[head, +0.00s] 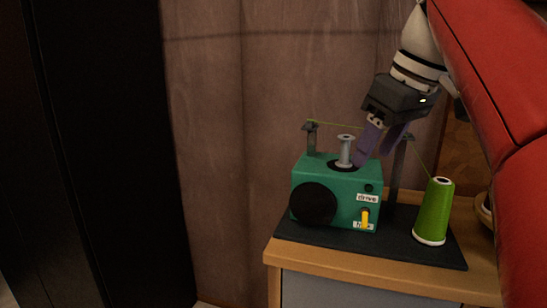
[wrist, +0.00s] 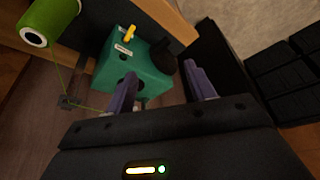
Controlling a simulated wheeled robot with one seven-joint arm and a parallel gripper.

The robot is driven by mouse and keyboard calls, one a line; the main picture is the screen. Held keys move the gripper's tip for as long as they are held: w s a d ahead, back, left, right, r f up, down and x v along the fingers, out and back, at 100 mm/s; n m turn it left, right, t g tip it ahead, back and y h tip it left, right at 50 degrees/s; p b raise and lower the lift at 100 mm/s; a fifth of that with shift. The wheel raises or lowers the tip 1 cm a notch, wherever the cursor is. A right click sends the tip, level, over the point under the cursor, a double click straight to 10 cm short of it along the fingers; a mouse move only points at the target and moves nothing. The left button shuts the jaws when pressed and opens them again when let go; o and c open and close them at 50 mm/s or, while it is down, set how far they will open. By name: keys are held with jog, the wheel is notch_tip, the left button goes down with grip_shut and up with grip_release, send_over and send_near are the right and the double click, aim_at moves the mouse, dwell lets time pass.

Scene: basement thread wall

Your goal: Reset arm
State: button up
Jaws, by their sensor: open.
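My gripper (head: 376,146) is open, with its purple fingers pointing down just behind and right of the grey spindle (head: 346,150) in the head view. The spindle stands on top of a green winding machine (head: 343,182) with a black wheel and a yellow lever. In the wrist view my gripper (wrist: 160,92) has its two fingers spread apart, with the green machine (wrist: 128,65) ahead of them. Whether a finger touches the spindle cannot be told.
A green thread cone (head: 435,210) stands right of the machine on a dark mat (head: 300,235). A thread runs from it over a post (head: 311,138). The mat lies on a wooden cabinet (head: 400,283). A dark tall panel (head: 100,150) stands at left.

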jog(key=s+f+m+t+h, duration=0.1)
jog(key=s+f+m, duration=0.2)
jog(key=f, duration=1.2)
jog(key=s+f+m+t+h, duration=0.1)
jog(key=s+f+m, duration=0.3)
jog(key=s+f, duration=0.6)
notch_tip(320, 180, down, 5)
jog(key=shift+s+a+r+h, duration=0.1)
jog(key=shift+s+a+h, duration=0.1)
jog(key=shift+h, duration=0.1)
